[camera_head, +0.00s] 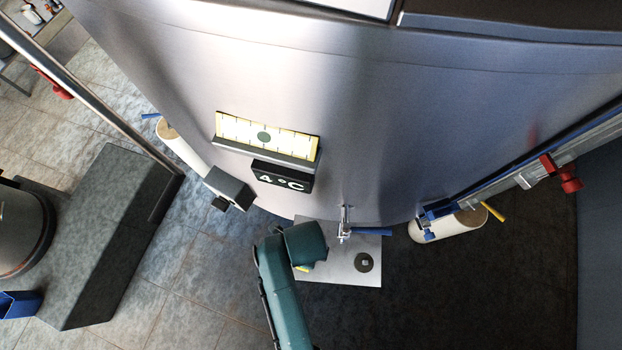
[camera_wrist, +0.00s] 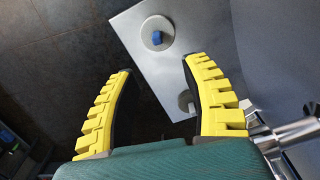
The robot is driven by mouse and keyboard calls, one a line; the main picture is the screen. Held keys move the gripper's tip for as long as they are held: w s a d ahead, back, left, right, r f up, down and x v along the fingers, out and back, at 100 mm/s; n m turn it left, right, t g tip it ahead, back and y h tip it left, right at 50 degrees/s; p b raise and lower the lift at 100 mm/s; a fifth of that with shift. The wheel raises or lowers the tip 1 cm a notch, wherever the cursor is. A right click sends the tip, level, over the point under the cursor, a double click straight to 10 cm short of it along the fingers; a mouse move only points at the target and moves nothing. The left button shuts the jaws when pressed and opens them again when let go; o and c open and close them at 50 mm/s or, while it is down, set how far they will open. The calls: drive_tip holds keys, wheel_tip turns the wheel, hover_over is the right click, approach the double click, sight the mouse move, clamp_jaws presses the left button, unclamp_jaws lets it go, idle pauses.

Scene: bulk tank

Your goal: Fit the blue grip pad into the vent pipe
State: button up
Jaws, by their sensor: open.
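The blue grip pad (camera_wrist: 157,38) sits on a pale round holder on the grey plate (camera_wrist: 170,75) in the wrist view. In the head view my arm seems to hide it. A dark round fitting with a pale centre (camera_head: 364,262) lies on the plate's right part. A grey round piece (camera_wrist: 187,102) in the wrist view, partly behind one finger, is probably the same fitting. It may be the vent pipe; I cannot tell. My gripper (camera_head: 303,267) is above the plate's left part. In the wrist view my gripper (camera_wrist: 157,65) is open and empty, the pad beyond its fingertips.
A metal valve (camera_head: 344,225) with a blue handle juts from the tank (camera_head: 380,130) beside the plate. It also shows near my right finger in the wrist view (camera_wrist: 300,130). A small grey box (camera_head: 228,186) stands left of my arm. Dark floor lies right of the plate.

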wheel_tip(320, 180, down, 8)
drive_tip(key=shift+r+b, duration=0.2)
drive_tip(key=shift+b, duration=0.4)
drive_tip(key=f, duration=0.3)
drive_tip(key=f+b, duration=0.1)
drive_tip(key=f, duration=0.1)
drive_tip(key=shift+s+a+f, duration=0.1)
drive_tip(key=shift+s+f, duration=0.1)
drive_tip(key=shift+f, duration=0.2)
clamp_jaws()
